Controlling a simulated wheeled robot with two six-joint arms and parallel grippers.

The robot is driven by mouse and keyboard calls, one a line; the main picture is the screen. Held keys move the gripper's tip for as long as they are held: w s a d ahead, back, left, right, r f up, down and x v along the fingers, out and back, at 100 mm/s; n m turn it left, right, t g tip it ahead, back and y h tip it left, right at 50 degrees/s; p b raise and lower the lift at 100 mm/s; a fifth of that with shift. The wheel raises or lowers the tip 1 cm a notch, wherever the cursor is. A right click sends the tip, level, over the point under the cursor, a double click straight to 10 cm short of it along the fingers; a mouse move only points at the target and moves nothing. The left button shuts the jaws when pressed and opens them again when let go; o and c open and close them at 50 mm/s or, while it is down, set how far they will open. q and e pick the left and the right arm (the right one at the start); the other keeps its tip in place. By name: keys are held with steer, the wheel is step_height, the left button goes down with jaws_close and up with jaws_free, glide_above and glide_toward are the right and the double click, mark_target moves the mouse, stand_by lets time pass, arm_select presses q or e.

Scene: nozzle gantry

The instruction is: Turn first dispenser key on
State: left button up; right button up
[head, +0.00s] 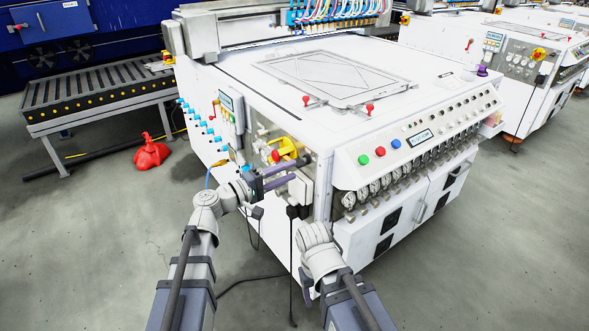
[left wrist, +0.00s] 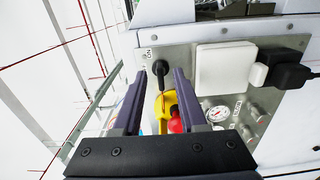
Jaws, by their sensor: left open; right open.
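In the left wrist view, a black key-like handle (left wrist: 161,72) sits on the grey metal panel (left wrist: 185,45), with an ON marking near it. I take it for the dispenser key. My left gripper is open, with its purple fingers (left wrist: 160,82) on either side of the handle in that view. I cannot tell whether they touch it. In the head view, my left gripper (head: 303,167) is at the machine's left-front panel, and the key is not clearly seen. My right gripper (head: 307,285) is low in front of the machine, mostly hidden by its wrist, and holds nothing visible.
A yellow and red switch (left wrist: 172,112) is just below the handle. A white box (left wrist: 225,68), a black plug (left wrist: 288,72) and a gauge (left wrist: 218,113) lie to the right. In the head view, a red object (head: 151,152) rests on the floor beside a roller conveyor (head: 100,85).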

arm_select(q)
steer(key=shift+v, duration=2.3)
steer(key=s+d+f+m+g+y, duration=0.35)
steer(key=s+f, duration=0.25)
steer(key=f, duration=0.2)
steer(key=s+d+f+m+g+y, duration=0.35)
steer(key=s+d+f+g, duration=0.2)
steer(key=f, duration=0.25)
steer(key=s+a+f+m+g+y, duration=0.2)
steer(key=s+a+f+m+y, duration=0.2)
steer(key=s+a+f+y, duration=0.3)
step_height(320, 180, up, 32)
steer(key=s+a+y+p, duration=0.1)
steer(key=p, duration=2.9)
steer(key=shift+s+a+y+p, duration=0.3)
steer(key=shift+y, duration=0.1)
steer(key=shift+a+f, duration=0.1)
steer(key=shift+f, duration=0.05)
